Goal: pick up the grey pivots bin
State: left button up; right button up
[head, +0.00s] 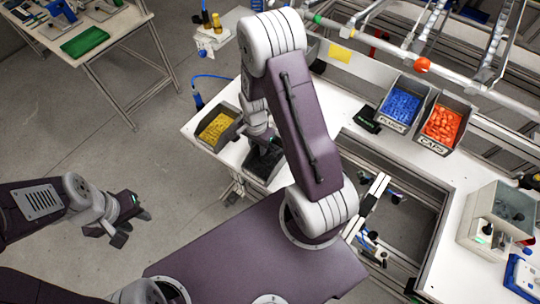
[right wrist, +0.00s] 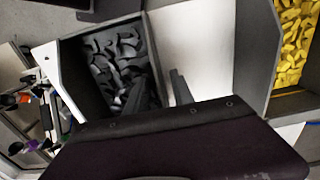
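The grey pivots bin (right wrist: 78,82) holds dark grey curved parts (right wrist: 118,62) in the right wrist view. In the head view the bin (head: 264,172) sits near the table's edge, partly hidden by my right arm. My right gripper (right wrist: 161,88) is at the bin's wall on the side facing the yellow parts. Its two fingers are apart, one over the bin's inside and one outside the wall. In the head view the right gripper (head: 265,143) is just above the bin. My left gripper (head: 131,227) is open and empty over the floor at the left.
A bin of yellow parts (head: 233,113) stands beside the pivots bin, with bare white table between them. Blue (head: 402,107) and orange (head: 441,125) parts bins stand at the back right. A grey box (head: 496,219) is at the far right. A framed opening interrupts the table.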

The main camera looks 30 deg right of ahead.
jog(key=shift+w+d+f, duration=0.15)
jog(key=shift+w+d, duration=0.05)
jog(key=shift+w, duration=0.1)
grip_shut()
jog(key=shift+s, duration=0.1)
dwell(0.9)
